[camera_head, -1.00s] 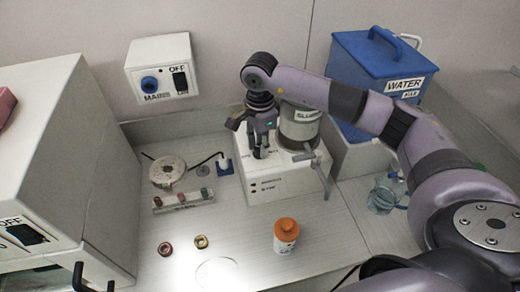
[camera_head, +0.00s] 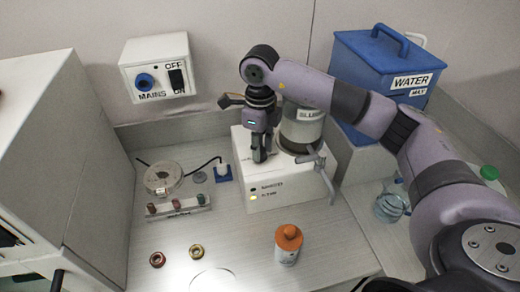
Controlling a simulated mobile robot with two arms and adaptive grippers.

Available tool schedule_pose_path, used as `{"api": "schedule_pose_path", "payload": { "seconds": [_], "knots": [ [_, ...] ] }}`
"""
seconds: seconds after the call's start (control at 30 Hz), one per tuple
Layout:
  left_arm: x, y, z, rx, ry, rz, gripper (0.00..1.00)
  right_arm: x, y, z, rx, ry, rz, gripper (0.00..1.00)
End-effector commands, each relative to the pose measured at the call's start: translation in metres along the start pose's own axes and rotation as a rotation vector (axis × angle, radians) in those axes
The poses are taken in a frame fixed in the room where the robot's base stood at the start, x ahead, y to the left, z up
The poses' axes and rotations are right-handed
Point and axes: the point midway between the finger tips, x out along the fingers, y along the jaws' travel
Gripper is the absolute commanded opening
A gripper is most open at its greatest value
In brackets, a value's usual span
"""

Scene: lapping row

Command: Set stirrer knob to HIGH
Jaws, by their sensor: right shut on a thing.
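The stirrer unit is a white box (camera_head: 290,190) in the middle of the bench, with a slurry vessel (camera_head: 301,128) on its top. My right gripper (camera_head: 259,154) points down onto the box's top, left of the vessel, and is shut on the stirrer knob. The knob is hidden by the fingers, so its setting cannot be read. On the box's front, the upper indicator is dark and the lower one (camera_head: 254,198) glows yellow. My left gripper is not in view.
A mains switch box (camera_head: 158,68) is on the back wall. A blue water tank (camera_head: 378,75) stands behind right. An orange-capped bottle (camera_head: 288,245), two small rings (camera_head: 157,259) and a round metal piece (camera_head: 163,177) are on the bench. A white cabinet (camera_head: 75,150) bounds the left.

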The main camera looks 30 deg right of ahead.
Motion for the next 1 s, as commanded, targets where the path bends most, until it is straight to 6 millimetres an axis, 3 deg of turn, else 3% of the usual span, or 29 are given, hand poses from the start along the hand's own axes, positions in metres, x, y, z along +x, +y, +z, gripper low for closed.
{"api": "schedule_pose_path", "payload": {
  "seconds": [1.0],
  "knots": [
    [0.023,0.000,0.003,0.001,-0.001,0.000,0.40,-0.002,-0.001,0.001,0.967,-0.007,0.000,0.00]
  ]
}}
